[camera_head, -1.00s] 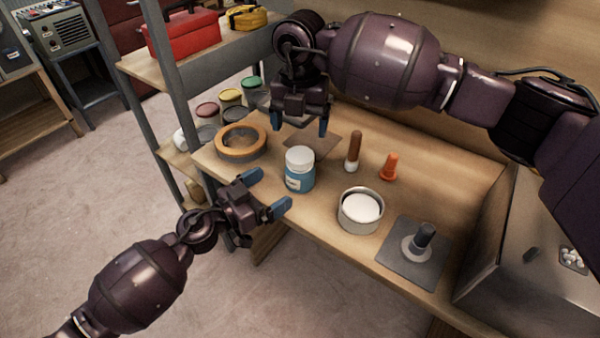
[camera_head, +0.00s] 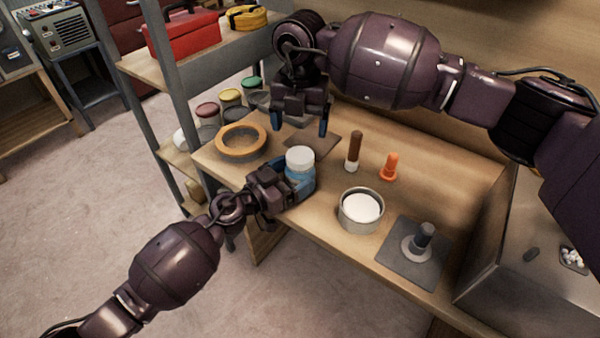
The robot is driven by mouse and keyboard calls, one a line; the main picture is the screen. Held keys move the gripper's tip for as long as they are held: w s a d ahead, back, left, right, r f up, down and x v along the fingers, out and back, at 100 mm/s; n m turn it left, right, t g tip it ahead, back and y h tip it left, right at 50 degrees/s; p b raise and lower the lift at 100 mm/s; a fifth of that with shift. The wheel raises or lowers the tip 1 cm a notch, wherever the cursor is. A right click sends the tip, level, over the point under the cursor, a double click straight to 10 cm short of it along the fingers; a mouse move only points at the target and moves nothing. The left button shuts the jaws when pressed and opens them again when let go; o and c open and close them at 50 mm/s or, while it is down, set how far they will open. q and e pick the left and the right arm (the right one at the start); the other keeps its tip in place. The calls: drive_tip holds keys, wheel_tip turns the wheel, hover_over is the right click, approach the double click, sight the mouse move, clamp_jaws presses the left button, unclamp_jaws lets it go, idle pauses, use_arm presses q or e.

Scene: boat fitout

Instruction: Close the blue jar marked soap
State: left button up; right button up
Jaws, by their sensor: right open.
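The blue jar (camera_head: 299,172) stands upright near the table's front edge, with a white lid (camera_head: 300,158) on top; whether the lid is tight does not show. The jar's label is mostly hidden. My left gripper (camera_head: 296,184) is at the jar from the lower left. One blue finger lies along the jar's front right side and the other is hidden, so I cannot tell whether they grip it. My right gripper (camera_head: 300,123) hangs behind the jar, fingers apart and pointing down, with nothing between them.
On the wooden table (camera_head: 437,190) are a tan ring (camera_head: 241,153), a brown-handled tool (camera_head: 353,150), an orange plug (camera_head: 390,167), a round tin with white contents (camera_head: 361,210) and a grey plate with a post (camera_head: 414,255). A metal box (camera_head: 520,240) stands at right.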

use_arm(q)
drive_tip(key=c, duration=1.2)
drive_tip(key=shift+c, duration=1.2)
use_arm(e)
drive_tip(key=shift+r, duration=0.2)
use_arm(q)
drive_tip(key=shift+c, duration=0.3)
use_arm(e)
drive_tip(key=n, duration=1.3)
drive_tip(key=shift+d, duration=0.1)
drive_tip(key=n, duration=0.6)
drive_tip(key=shift+f, duration=0.1)
drive_tip(key=n, duration=0.6)
drive_tip(key=shift+n, duration=0.4)
drive_tip(key=n, duration=0.5)
drive_tip(key=shift+n, duration=0.3)
drive_tip(key=n, duration=0.4)
drive_tip(key=shift+f, duration=0.1)
drive_tip(key=n, duration=0.9)
drive_tip(key=shift+n, duration=0.3)
